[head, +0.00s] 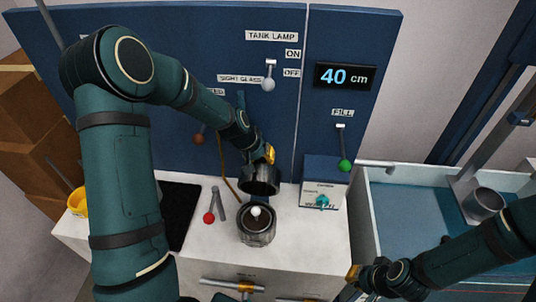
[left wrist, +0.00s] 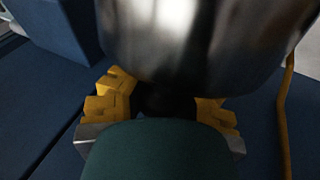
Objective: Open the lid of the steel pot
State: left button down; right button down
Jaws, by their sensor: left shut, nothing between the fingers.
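The steel pot (head: 257,236) stands on the white counter, with a pale round ball showing at its top. A dark, shiny, rounded steel piece (head: 261,181) sits above the pot's back side; it looks like the lid raised up, but I cannot tell for sure. My left gripper (head: 268,155) is shut and empty just behind this piece, at its upper edge. In the left wrist view a curved steel surface (left wrist: 195,40) fills the top, close to the yellow fingers (left wrist: 160,105); contact is unclear. My right gripper (head: 354,277) is low at right, away from the pot; its jaw opening is unclear.
A red-knobbed lever (head: 209,217) stands left of the pot. A box with a teal knob (head: 321,201) is to its right. The blue panel (head: 270,110) behind carries several levers and a display (head: 345,76) reading 40 cm. A blue basin (head: 410,215) lies right.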

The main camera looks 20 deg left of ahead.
pick_arm(q)
jog(key=shift+w+a+r, duration=0.1)
jog(key=shift+w+r, duration=0.3)
jog(key=c, duration=0.7)
grip_release()
jog(key=shift+s, duration=0.1)
jog(key=shift+c, duration=0.2)
jog(key=shift+o, duration=0.2)
jog(key=shift+s+f, duration=0.1)
jog(key=shift+f, duration=0.05)
jog(key=v, duration=1.2)
jog(key=shift+s+f, duration=0.1)
